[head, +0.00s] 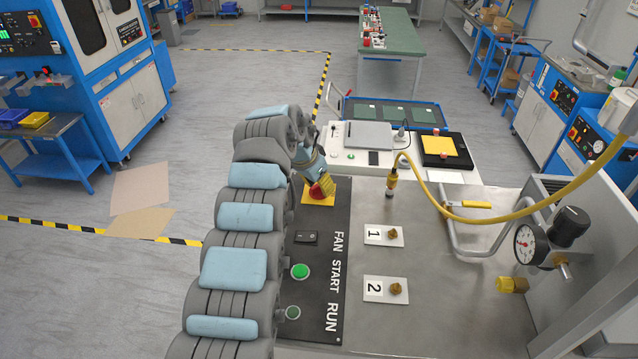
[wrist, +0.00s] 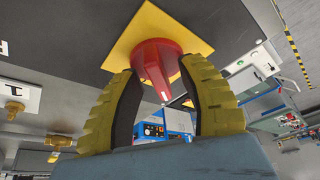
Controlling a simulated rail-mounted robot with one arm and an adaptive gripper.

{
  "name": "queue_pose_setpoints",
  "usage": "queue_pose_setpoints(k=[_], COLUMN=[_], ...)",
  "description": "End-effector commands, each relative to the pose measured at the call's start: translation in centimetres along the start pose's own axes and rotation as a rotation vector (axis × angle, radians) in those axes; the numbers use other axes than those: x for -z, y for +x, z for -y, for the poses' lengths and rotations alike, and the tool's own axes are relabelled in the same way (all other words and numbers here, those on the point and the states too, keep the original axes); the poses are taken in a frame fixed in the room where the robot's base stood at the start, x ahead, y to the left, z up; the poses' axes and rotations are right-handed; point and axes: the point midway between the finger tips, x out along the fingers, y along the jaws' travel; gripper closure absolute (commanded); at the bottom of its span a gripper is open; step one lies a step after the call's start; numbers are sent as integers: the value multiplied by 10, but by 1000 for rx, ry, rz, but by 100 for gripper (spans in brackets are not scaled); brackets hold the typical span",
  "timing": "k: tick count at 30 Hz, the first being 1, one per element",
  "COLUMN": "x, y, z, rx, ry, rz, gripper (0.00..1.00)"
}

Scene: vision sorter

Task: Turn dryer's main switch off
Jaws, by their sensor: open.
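The dryer's main switch is a red rotary knob (head: 317,191) on a square yellow plate (head: 319,201), at the far end of the black control panel (head: 320,262). In the wrist view the red knob (wrist: 155,60) stands out from the yellow plate (wrist: 148,22), its narrow handle pointing toward my gripper. My gripper (head: 325,184) is at the knob, its yellow fingers open. In the wrist view the fingertips (wrist: 159,68) are on either side of the knob; I cannot tell whether they touch it. My arm and gripper partly hide the switch in the head view.
The panel also has a black rocker switch (head: 306,237), a green button (head: 299,271) and a small green lamp (head: 292,312). Brass valves numbered 1 (head: 393,235) and 2 (head: 395,288) sit to the right. A yellow hose (head: 480,219) arches over the metal bench.

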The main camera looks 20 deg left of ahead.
Motion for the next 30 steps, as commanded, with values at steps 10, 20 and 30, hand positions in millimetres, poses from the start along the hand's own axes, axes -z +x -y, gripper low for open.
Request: queue_pose_setpoints(k=[10, 20, 30], x=[0, 0, -1], y=[0, 0, 4], z=[0, 0, -1], rx=[0, 0, 20], ry=[0, -1, -53], rz=[0, 0, 0], gripper=[100, 100, 100])
